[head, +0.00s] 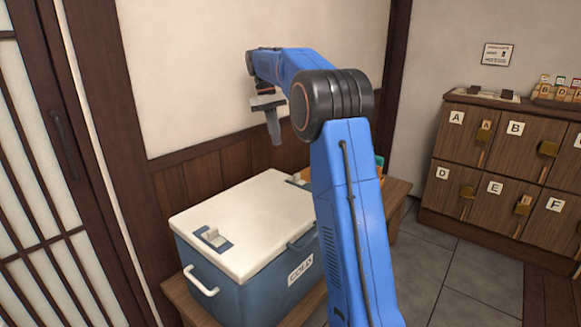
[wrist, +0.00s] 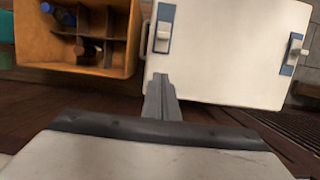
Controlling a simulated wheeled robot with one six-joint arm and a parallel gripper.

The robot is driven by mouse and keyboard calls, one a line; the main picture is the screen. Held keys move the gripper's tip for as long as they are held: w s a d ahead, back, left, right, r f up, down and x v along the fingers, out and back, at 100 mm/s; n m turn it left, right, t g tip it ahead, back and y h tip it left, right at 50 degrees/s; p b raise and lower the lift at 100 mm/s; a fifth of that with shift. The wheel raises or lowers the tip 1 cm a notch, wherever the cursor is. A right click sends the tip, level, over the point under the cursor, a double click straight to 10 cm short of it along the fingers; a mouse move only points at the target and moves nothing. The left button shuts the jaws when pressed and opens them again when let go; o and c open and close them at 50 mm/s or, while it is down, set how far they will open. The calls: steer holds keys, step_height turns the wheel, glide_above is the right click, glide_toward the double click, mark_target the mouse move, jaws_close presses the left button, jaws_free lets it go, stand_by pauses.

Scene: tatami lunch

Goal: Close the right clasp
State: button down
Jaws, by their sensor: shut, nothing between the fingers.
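A blue cooler (head: 262,284) with a white lid (head: 245,222) stands on a low wooden bench. The lid lies flat on it. The right clasp (head: 297,180) is at the lid's right end in the head view, partly behind my arm. In the wrist view this clasp (wrist: 164,30) shows a pale lever on a blue plate, near the crate. The left clasp (head: 213,237) is at the other end, and it also shows in the wrist view (wrist: 292,52). My gripper (head: 277,141) is shut and empty, pointing down above the cooler's back right. Its fingertips also show in the wrist view (wrist: 160,82).
An orange-brown divided crate (wrist: 75,60) with bottles sits beside the cooler. A wall with wood panelling (head: 215,172) is close behind. Lettered lockers (head: 495,170) stand at right, a sliding door (head: 35,180) at left. The grey floor (head: 440,275) at right is clear.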

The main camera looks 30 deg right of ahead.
mark_target(298, 174)
steer(key=shift+f, duration=0.15)
steer(key=x, duration=1)
steer(key=shift+s, duration=0.25)
steer(key=shift+s+d, duration=0.2)
steer(key=shift+s, duration=0.3)
steer(key=shift+s+d, duration=0.2)
steer(key=shift+s, duration=0.35)
steer(key=shift+s+d, duration=0.25)
steer(key=shift+s, duration=0.4)
steer(key=shift+s+d+r, duration=0.1)
steer(key=shift+s+d, duration=0.15)
steer(key=shift+s, duration=0.3)
steer(key=shift+s+d+r, duration=0.1)
steer(key=shift+s+d, duration=0.1)
steer(key=shift+s, duration=0.35)
steer(key=shift+s+f, duration=0.1)
steer(key=shift+s, duration=0.3)
steer(key=shift+d, duration=0.1)
